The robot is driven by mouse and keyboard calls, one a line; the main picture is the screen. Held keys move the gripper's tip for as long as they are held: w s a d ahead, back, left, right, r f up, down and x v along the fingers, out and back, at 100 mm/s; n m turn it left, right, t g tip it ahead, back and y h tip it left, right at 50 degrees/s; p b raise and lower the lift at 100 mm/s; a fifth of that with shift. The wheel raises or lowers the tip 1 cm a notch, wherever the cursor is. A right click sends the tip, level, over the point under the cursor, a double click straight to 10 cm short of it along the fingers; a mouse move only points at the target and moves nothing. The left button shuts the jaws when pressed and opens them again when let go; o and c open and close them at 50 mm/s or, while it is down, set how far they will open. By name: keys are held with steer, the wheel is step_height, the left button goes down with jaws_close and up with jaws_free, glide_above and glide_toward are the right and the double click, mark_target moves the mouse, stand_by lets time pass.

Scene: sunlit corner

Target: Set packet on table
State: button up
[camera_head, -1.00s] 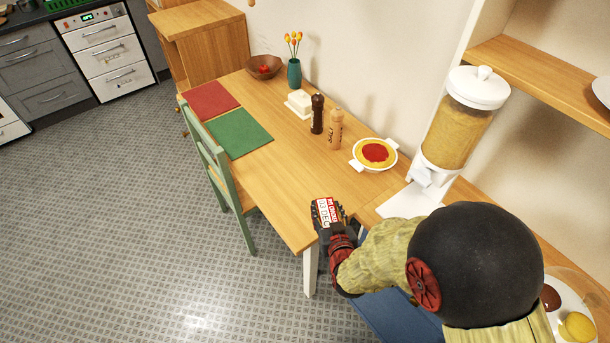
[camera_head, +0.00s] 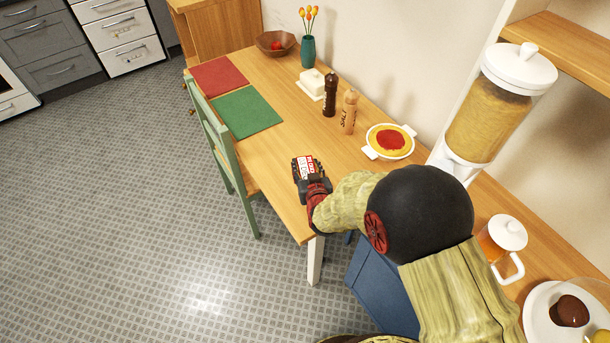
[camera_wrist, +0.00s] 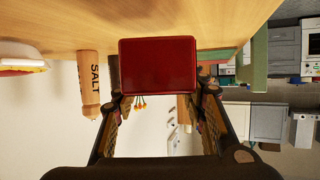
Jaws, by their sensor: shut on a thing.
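My gripper (camera_head: 307,180) is shut on a small packet (camera_head: 304,166) with a red and white label. In the wrist view the packet (camera_wrist: 158,66) shows as a dark red rectangle between the two fingers (camera_wrist: 160,110). The wooden table (camera_head: 270,150) runs diagonally across the head view. My gripper holds the packet over the table's near part, close to its left edge. I cannot tell whether the packet touches the tabletop. My arm hides part of the near end.
A pie dish (camera_head: 389,141), salt mill (camera_head: 348,112), dark pepper mill (camera_head: 329,94) and butter dish (camera_head: 312,84) stand along the wall side. Green (camera_head: 246,112) and red placemats (camera_head: 218,76) lie farther back. A green chair (camera_head: 222,150) stands at the left edge. Tabletop between placemat and packet is clear.

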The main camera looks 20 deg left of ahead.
mark_target(305, 172)
steer(key=shift+w+a+f, duration=0.35)
steer(key=shift+w+f, duration=0.25)
steer(key=shift+f, duration=0.15)
steer(key=shift+w+f+b, duration=0.1)
steer(key=shift+f+b, duration=0.95)
steer(key=shift+f, duration=0.6)
steer(key=shift+f, duration=0.2)
steer(key=o, duration=1.3)
steer(key=shift+c, duration=0.2)
steer(key=shift+r, duration=0.1)
